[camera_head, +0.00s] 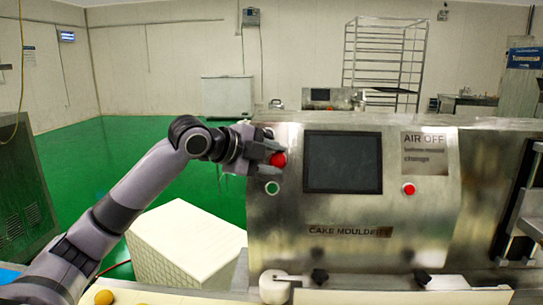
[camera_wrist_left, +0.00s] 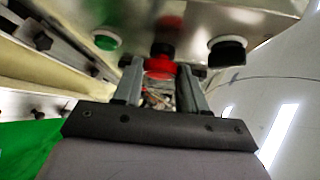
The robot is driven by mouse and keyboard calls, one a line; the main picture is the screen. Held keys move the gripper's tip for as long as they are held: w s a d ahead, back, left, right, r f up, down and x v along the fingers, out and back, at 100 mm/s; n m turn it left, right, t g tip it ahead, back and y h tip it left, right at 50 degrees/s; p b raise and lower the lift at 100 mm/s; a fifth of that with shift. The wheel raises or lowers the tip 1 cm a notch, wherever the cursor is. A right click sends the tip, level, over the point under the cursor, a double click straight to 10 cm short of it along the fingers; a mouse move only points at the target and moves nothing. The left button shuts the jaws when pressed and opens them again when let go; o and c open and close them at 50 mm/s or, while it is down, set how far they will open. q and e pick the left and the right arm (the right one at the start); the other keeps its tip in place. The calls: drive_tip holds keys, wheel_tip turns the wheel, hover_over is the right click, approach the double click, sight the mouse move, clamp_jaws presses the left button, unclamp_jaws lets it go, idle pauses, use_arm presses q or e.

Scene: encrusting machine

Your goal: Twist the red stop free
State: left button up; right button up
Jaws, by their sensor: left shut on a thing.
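The red stop (camera_head: 279,159) is a red mushroom button on the upper left of the steel machine's front, left of the dark screen. My left gripper (camera_head: 270,153) is at it, with its fingers on either side, shut on the red stop. In the left wrist view the red stop (camera_wrist_left: 160,66) shows between the tips of the two grey fingers of my left gripper (camera_wrist_left: 158,75). Part of the button is hidden behind the fingers. My right gripper is not in view.
A green button (camera_head: 272,188) sits just below the red stop. Another red button (camera_head: 408,189) is right of the dark screen (camera_head: 343,162). A black knob (camera_wrist_left: 227,50) shows beside the stop in the wrist view. A cream block (camera_head: 187,245) stands left of the machine.

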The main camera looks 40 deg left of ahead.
use_arm(q)
drive_tip(key=shift+a, duration=0.25)
drive_tip(key=o, duration=1)
drive_tip(key=shift+w, duration=0.1)
drive_tip(key=shift+o, duration=0.3)
drive_tip(key=shift+w+f, duration=0.15)
drive_tip(key=shift+s, duration=0.25)
drive_tip(key=shift+s+b, duration=0.3)
drive_tip(key=shift+s, duration=0.05)
drive_tip(key=b+v, duration=0.2)
drive_tip(key=v, duration=0.4)
drive_tip(key=shift+r, duration=0.35)
